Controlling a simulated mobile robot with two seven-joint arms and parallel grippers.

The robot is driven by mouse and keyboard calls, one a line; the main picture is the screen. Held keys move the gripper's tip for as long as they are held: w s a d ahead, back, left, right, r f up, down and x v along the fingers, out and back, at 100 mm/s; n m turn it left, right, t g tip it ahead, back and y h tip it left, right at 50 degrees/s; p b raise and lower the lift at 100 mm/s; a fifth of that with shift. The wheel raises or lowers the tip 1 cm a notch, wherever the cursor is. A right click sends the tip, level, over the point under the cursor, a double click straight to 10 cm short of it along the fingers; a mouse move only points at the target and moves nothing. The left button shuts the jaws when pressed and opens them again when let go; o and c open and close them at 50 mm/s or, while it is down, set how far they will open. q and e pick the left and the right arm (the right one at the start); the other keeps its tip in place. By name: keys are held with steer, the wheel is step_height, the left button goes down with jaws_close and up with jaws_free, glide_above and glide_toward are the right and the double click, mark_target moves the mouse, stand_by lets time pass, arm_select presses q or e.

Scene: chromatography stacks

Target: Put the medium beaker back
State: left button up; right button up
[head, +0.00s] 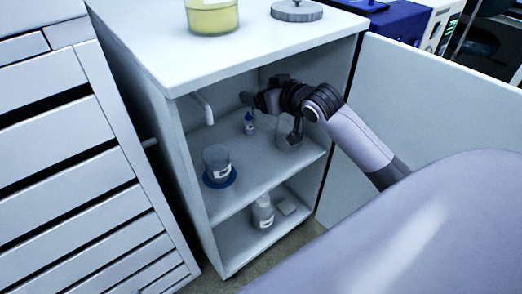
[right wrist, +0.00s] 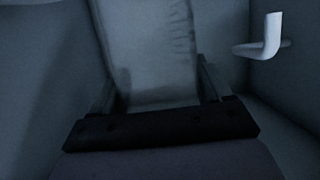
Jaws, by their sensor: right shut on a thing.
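A clear glass beaker (head: 285,143) is inside the open cabinet, at the right of its upper shelf (head: 262,172). My right gripper (head: 295,136) reaches in from the right and is shut on this beaker. In the right wrist view, the beaker (right wrist: 150,50) fills the space between the two fingers of the gripper (right wrist: 158,88). It looks upright, and its base is at or close to the shelf; I cannot tell whether it touches. My left gripper is out of view.
The upper shelf also holds a beaker (head: 216,158) on a blue base and a small blue-capped bottle (head: 250,125). A white bottle (head: 263,212) stands below. A white hooked handle (head: 206,109) projects at the left. The cabinet door (head: 440,100) is open.

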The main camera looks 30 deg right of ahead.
mark_target(262, 122)
step_height(262, 122, down, 9)
steer(key=b, duration=0.3)
step_height(262, 122, down, 7)
steer(key=b, duration=0.3)
steer(key=shift+r, duration=0.15)
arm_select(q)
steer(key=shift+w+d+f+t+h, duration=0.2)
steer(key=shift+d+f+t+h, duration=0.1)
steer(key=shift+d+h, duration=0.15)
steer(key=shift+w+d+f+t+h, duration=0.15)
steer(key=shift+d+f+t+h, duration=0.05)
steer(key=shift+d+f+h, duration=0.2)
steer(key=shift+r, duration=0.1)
arm_select(e)
steer(key=o, duration=1.2)
steer(key=shift+c, duration=0.2)
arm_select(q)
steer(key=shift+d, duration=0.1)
